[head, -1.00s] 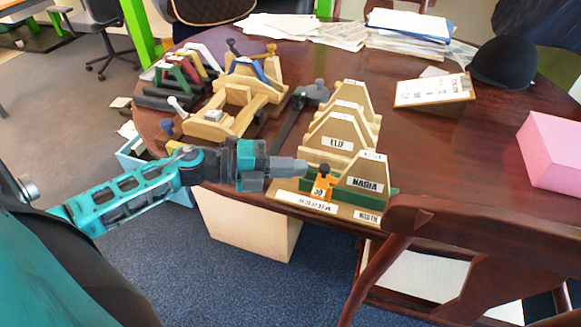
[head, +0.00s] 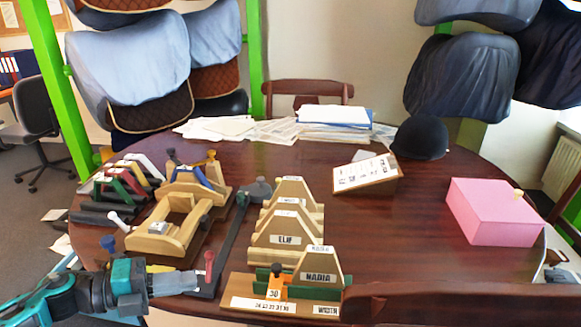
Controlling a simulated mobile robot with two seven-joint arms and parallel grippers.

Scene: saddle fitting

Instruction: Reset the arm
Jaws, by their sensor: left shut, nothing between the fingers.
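My left gripper (head: 190,282) is at the lower left of the head view, on a teal and dark grey arm. It is shut and empty. Its tips point right, toward the wooden width gauge base (head: 258,304) at the table's near edge. The base carries an orange marker reading 30 (head: 275,284) and a wooden template labelled NADIA (head: 318,275). A small dark red knob (head: 209,264) shows just above the gripper's tips; I cannot tell whether they touch. My right gripper is not in view.
The round dark table (head: 400,215) holds more templates, one labelled ELIF (head: 287,235), a wooden clamp frame (head: 168,235), coloured gullet pieces (head: 120,185), a clipboard (head: 367,174), a pink box (head: 495,210) and a black helmet (head: 421,138).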

